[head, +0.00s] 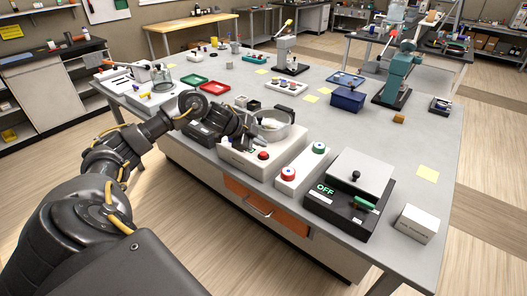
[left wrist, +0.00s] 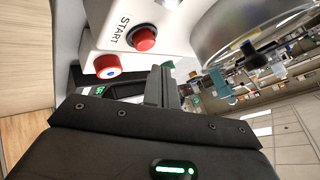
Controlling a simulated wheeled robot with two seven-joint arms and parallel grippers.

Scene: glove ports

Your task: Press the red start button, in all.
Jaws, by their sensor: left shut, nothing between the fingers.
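The red start button (head: 263,155) sits on the front of a white machine (head: 238,156) that carries a metal bowl (head: 275,124). In the left wrist view the red button (left wrist: 144,38) stands on a dark round collar beside the word START. My left gripper (head: 249,142) is shut and empty, just above the machine and close to the button in the head view. In the left wrist view its dark fingertips (left wrist: 161,72) lie below the button in the picture, with a visible gap to it. My right gripper is not in view.
A white box (head: 303,168) with two round knobs stands right of the machine. Beyond it is a black device (head: 349,195) reading OFF, with a green handle. A small white carton (head: 416,224) is farther right. Trays and a blue box (head: 347,99) stand behind.

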